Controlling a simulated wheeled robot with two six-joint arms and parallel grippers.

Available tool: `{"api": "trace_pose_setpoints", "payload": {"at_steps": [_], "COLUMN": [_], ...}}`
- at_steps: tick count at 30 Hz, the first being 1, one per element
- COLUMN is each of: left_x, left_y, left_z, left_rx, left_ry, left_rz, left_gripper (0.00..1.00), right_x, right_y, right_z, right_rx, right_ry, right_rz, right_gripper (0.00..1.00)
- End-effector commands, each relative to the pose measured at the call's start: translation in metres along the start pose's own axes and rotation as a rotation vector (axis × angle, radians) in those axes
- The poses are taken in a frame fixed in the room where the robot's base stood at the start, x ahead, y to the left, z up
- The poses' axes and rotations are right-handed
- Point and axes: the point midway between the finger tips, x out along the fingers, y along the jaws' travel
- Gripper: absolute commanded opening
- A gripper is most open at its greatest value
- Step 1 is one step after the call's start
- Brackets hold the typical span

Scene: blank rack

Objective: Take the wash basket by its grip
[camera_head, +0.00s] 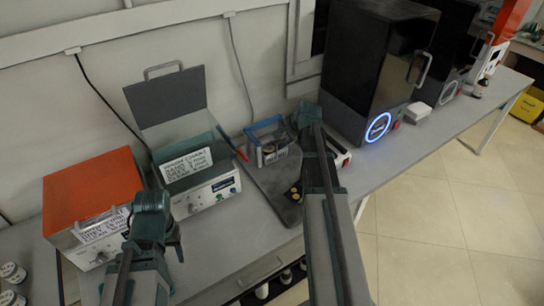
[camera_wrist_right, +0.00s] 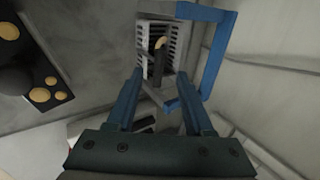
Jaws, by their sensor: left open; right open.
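The wash basket (camera_wrist_right: 148,32) shows in the right wrist view as a pale, slotted basket with a dark upright grip (camera_wrist_right: 160,46), its top tan. A blue frame runs around its right side. In the head view the right gripper (camera_head: 306,116) is beside the box. My left gripper (camera_head: 176,243) is open and empty at the left.
A bath with a raised lid (camera_head: 170,98) and label stands left of the box. An orange-topped unit (camera_head: 92,188) is further left. A black machine with a glowing ring (camera_head: 378,127) is right. A dark plate with gold discs (camera_head: 296,193) lies in front.

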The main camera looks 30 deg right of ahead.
Motion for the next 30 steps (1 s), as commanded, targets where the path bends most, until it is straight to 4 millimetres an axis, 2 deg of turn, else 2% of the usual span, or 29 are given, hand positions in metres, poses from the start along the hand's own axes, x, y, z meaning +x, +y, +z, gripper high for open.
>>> {"api": "trace_pose_setpoints", "payload": {"at_steps": [8, 18, 27, 30], "left_x": [0.008, 0.044, 0.043, 0.043], "left_y": [0.001, 0.004, 0.004, 0.004], "left_z": [0.0, -0.003, -0.003, -0.003], "left_rx": [0.0, 0.0, 0.0, 0.0], "left_ry": [0.0, 0.0, 0.0, 0.0], "left_rz": [0.0, 0.0, 0.0, 0.0], "left_gripper": [0.5, 0.5, 0.5, 0.5], "right_x": [0.009, 0.051, 0.051, 0.051], "right_y": [0.001, 0.003, 0.002, 0.002], "right_z": [-0.001, -0.002, -0.001, -0.002], "right_rx": [0.0, 0.0, 0.0, 0.0], "right_ry": [0.0, -0.001, 0.0, 0.0], "right_rz": [0.0, 0.0, 0.0, 0.0], "right_gripper": [0.52, 0.52, 0.52, 0.34]}}
